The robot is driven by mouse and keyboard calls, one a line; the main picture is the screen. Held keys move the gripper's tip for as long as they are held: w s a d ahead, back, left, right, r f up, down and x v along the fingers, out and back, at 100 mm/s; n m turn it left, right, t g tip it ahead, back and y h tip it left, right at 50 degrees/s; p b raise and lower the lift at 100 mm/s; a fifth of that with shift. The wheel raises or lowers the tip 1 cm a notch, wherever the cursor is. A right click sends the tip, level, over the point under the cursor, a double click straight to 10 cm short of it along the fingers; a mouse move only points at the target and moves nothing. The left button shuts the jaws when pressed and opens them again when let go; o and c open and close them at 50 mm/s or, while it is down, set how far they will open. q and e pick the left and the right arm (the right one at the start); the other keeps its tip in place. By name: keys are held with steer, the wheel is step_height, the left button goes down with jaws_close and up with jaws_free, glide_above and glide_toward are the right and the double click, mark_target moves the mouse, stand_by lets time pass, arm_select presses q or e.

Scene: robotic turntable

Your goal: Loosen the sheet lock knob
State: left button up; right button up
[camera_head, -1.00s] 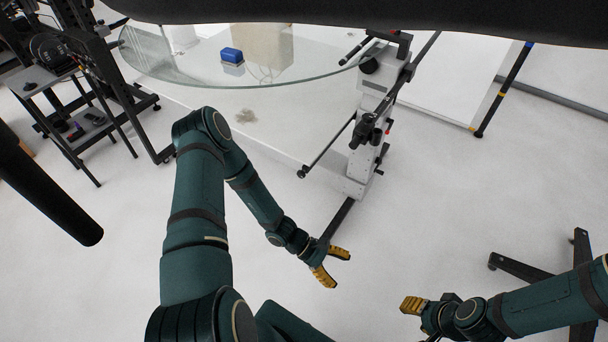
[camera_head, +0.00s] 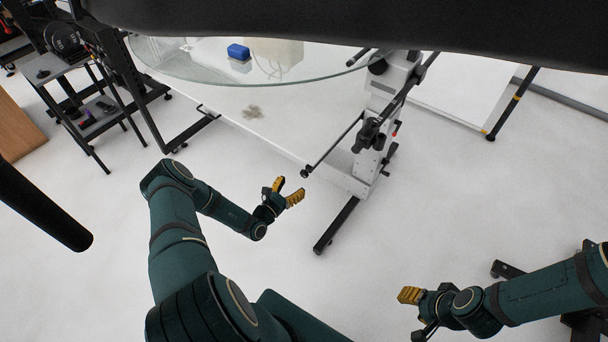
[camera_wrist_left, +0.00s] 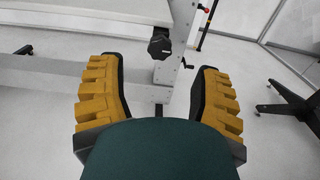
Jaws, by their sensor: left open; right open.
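A dark lobed knob (camera_wrist_left: 159,47) shows in the left wrist view, ahead of and between my open fingers and apart from them. It appears to be the black knob (camera_head: 305,173) at the near end of a thin rod on the white stand in the head view; I cannot confirm that it is the sheet lock knob. My left gripper (camera_head: 287,191) is open and empty, just left of and below that knob. It also shows in the left wrist view (camera_wrist_left: 160,95). My right gripper (camera_head: 411,297) is low at right, open and empty, partly hidden.
The white stand (camera_head: 372,160) has a black foot (camera_head: 335,226) reaching toward me. A glass round top (camera_head: 200,72) lies behind, carrying a blue block (camera_head: 238,52). A grey side table (camera_head: 55,72) stands at left.

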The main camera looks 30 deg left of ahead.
mark_target(303, 174)
arm_select(q)
steer(key=w, duration=0.2)
steer(key=w+b, duration=0.1)
steer(key=w, duration=0.4)
steer(key=shift+w+d, duration=0.25)
steer(key=shift+d, duration=0.05)
jaws_close()
